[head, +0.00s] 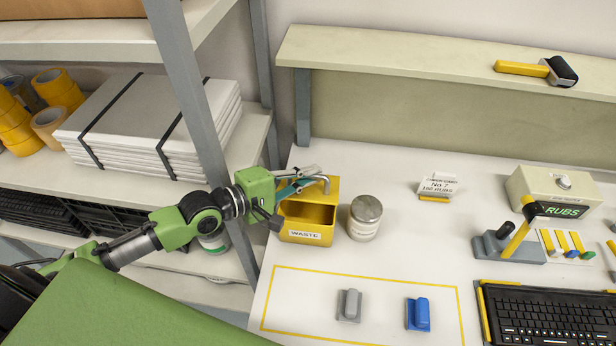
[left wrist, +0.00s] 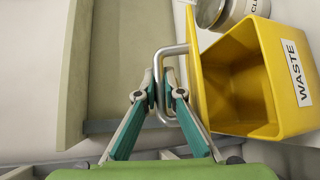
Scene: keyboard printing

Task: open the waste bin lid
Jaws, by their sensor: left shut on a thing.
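The yellow waste bin (head: 296,236) stands on the white table near its left end, with a WASTE label on its front; it also shows in the left wrist view (left wrist: 264,130). Its lid (head: 330,196) is raised at the back of the bin, and the hollow inside shows. In the left wrist view the lid (left wrist: 197,82) is seen nearly edge-on. My left gripper (head: 312,182) is shut on the grey metal lid handle (left wrist: 172,50), with its fingers (left wrist: 165,97) on either side of the bar. My right gripper is not in view.
A lidded grey-white jar (head: 364,220) stands just right of the bin. A grey block (head: 349,305) and a blue block (head: 418,314) sit inside the yellow outline in front. A shelf post (head: 200,100) stands close to my left arm.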

